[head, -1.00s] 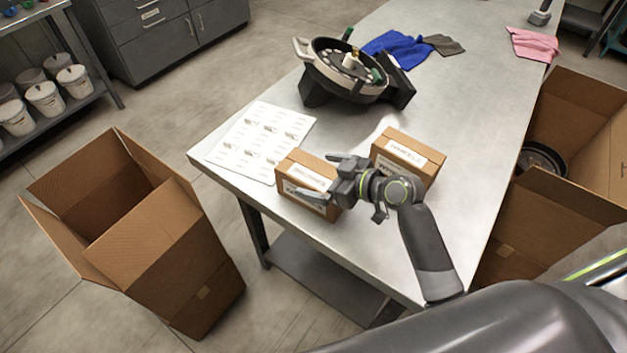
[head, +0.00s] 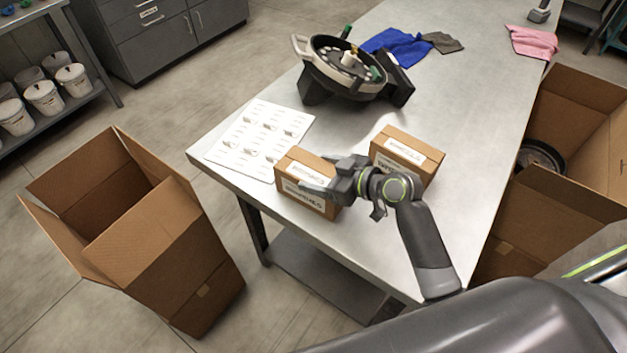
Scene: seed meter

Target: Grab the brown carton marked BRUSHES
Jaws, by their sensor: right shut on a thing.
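Two small brown cartons with white labels stand on the metal table (head: 440,80). The left carton (head: 300,165) is near the table's front left edge; its label print is too small to read surely, though it may say BRUSHES. My right gripper (head: 322,183) is shut on this left carton, with its fingers across the carton's right part. The carton appears to rest on the table. The other carton (head: 410,148) stands just behind and right of my gripper, apart from it; its label is hard to read. My left gripper is not in view.
A white sheet with small parts (head: 240,145) lies left of the cartons. A black seed meter (head: 350,70) stands behind them, near a blue cloth (head: 398,45). Open cardboard boxes stand on the floor left (head: 160,245) and right (head: 570,200) of the table.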

